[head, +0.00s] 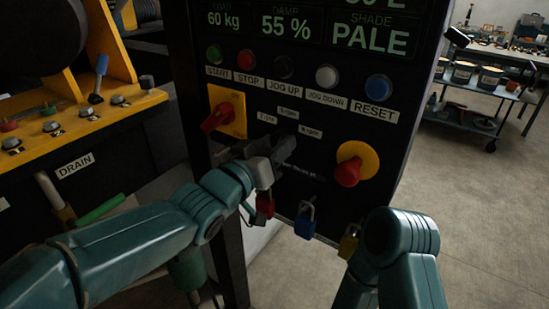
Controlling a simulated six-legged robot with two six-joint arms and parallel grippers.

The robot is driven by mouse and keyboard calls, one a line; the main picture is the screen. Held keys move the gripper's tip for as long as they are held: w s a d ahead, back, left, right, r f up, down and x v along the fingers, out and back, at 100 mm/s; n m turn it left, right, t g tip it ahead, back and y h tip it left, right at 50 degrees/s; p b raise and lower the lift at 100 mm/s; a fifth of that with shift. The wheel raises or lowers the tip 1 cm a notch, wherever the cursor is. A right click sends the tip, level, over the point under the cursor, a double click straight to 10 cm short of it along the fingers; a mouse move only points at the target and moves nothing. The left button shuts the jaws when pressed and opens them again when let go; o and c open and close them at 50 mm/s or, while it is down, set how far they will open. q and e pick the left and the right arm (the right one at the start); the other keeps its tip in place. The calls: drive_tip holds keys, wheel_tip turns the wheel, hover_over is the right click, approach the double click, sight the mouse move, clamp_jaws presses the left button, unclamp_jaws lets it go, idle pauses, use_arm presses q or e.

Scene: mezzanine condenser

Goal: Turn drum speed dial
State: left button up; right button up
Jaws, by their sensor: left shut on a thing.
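The drum speed dial (287,147) is a dark knob low in the middle of the black control panel (325,195), with small white rpm labels around it. My left gripper (272,154) reaches it from the lower left and is shut on it. The jaws hide much of the dial, so I cannot tell its exact setting. My right arm shows at the lower right; its gripper is not in view.
A red rotary switch (218,116) sits left of the dial and a red emergency stop (348,171) sits right. Red (265,206), blue (305,222) and yellow (349,243) padlocks hang below. A yellow-topped machine (110,115) stands left. Open floor lies right.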

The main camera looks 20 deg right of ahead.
use_arm(q)
drive_tip(key=shift+f+m+b, duration=0.1)
drive_tip(key=shift+m+b, duration=1.85)
drive_tip(key=shift+m, duration=1.65)
drive_tip(key=o, duration=1.1)
drive_tip(key=shift+c, duration=0.2)
drive_tip(key=b+v, duration=0.2)
drive_tip(key=v, duration=1.4)
